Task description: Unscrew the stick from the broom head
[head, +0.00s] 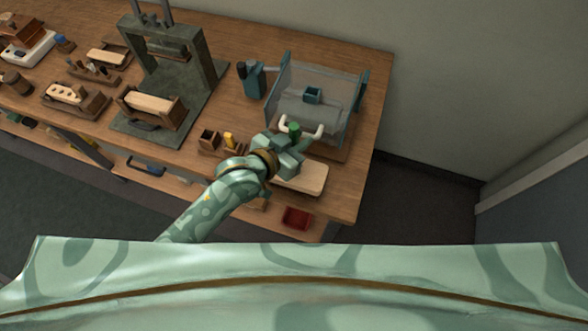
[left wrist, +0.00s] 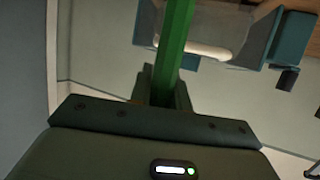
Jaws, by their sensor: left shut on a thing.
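My left gripper (head: 288,150) is over the right part of the bench and is shut on a green stick (head: 294,130). In the left wrist view the stick (left wrist: 175,38) runs up from between the fingers (left wrist: 160,88). A pale wooden block (head: 304,178), possibly the broom head, lies on the bench just right of and below the gripper. The gripper and arm cover part of it. I cannot tell whether the stick is joined to a block. My right gripper is not in view.
A machine with a clear guard (head: 318,85) and pale handles stands just behind the gripper. A green press (head: 165,60) holding a wooden block stands to the left. Small wooden boxes (head: 209,140) and a red tray (head: 297,217) are near the front edge.

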